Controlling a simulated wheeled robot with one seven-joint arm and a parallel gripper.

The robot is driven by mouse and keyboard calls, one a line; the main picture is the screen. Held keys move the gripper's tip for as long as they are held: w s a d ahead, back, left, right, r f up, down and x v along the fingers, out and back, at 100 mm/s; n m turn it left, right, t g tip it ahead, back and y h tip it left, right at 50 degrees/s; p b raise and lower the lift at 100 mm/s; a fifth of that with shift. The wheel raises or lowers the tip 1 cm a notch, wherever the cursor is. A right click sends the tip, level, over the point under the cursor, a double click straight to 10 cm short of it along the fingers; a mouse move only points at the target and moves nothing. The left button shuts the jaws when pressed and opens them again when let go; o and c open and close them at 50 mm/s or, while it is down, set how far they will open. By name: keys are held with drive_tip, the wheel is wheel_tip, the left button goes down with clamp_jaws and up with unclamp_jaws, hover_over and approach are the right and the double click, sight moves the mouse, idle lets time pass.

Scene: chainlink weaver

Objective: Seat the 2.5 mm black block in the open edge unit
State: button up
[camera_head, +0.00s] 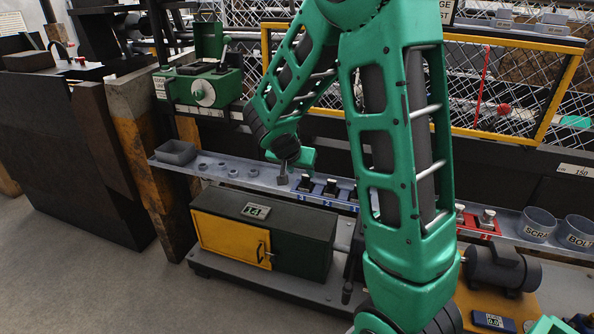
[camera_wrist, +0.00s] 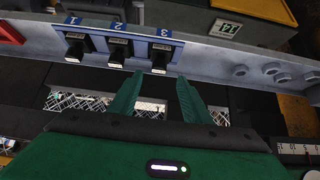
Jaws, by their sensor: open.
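A blue rack (camera_head: 318,203) on the long grey shelf holds black blocks in places marked 1, 2 and 3. In the wrist view the rack (camera_wrist: 139,31) shows block 1 (camera_wrist: 77,44), block 2 (camera_wrist: 118,52) and block 3 (camera_wrist: 161,55). No thickness in mm is readable, so I cannot tell which is 2.5 mm. My gripper (camera_wrist: 159,77) is open with nothing between its fingers. Its tips point toward block 3, apart from it as far as I can tell. I cannot identify the open edge unit with certainty.
A green machine with a white dial (camera_head: 204,92) stands at the left. The shelf (camera_head: 262,187) also carries a grey tray (camera_head: 176,152), small rings, a red rack (camera_head: 470,224) and round bins (camera_head: 538,225). Yellow-framed mesh (camera_head: 558,95) stands behind. A dark cabinet (camera_head: 300,236) sits below.

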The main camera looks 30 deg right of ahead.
sight(305, 177)
drive_tip(key=x, duration=0.9)
drive_tip(key=shift+s, duration=0.1)
drive_tip(key=shift+c, duration=0.6)
drive_tip(key=c, duration=0.7)
drive_tip(key=shift+r, duration=2.55)
